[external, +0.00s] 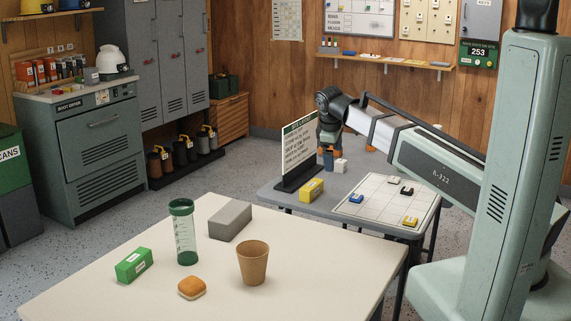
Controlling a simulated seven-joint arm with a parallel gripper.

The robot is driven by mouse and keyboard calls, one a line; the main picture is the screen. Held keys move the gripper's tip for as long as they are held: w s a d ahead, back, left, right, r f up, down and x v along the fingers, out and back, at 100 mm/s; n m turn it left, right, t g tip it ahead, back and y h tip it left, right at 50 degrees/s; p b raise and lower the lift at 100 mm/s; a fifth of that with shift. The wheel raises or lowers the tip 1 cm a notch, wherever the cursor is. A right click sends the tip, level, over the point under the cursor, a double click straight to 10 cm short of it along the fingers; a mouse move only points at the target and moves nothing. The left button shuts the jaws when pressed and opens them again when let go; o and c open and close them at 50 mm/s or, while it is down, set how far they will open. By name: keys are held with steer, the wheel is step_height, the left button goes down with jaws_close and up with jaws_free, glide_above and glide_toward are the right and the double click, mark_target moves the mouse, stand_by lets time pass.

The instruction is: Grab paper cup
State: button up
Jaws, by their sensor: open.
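The brown paper cup (253,265) stands upright on the pale front table (330,262), open end up. My gripper (330,152) points down above the grey side table (268,198), well behind the cup and to its right. Its orange-tipped fingers are open and apart from the cup. A small blue object shows by the fingers; I cannot tell whether it lies between or behind them.
Near the cup are a bun (192,288), a green-lidded bottle (185,235), a grey block (230,221) and a green box (133,265). The side table holds a standing sign (299,150), a yellow block (311,190), a white cube (341,166) and a gridded board (385,200).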

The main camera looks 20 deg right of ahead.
steer(key=s+a+n+g+y, duration=0.1)
steer(key=s+a, duration=0.6)
steer(key=a, duration=0.3)
steer(key=s+a+n+y, duration=0.1)
steer(key=s+a, duration=0.5)
steer(key=a, duration=0.4)
step_height(320, 180, up, 2)
steer(key=n+g, duration=0.2)
glide_above(253, 256)
steer(key=s+a, duration=0.1)
steer(key=s, duration=0.2)
steer(key=shift+d+f, duration=0.2)
steer(key=shift+f, duration=6.6)
steer(key=shift+c, duration=0.4)
steer(key=c, duration=0.7)
steer(key=shift+r, duration=0.1)
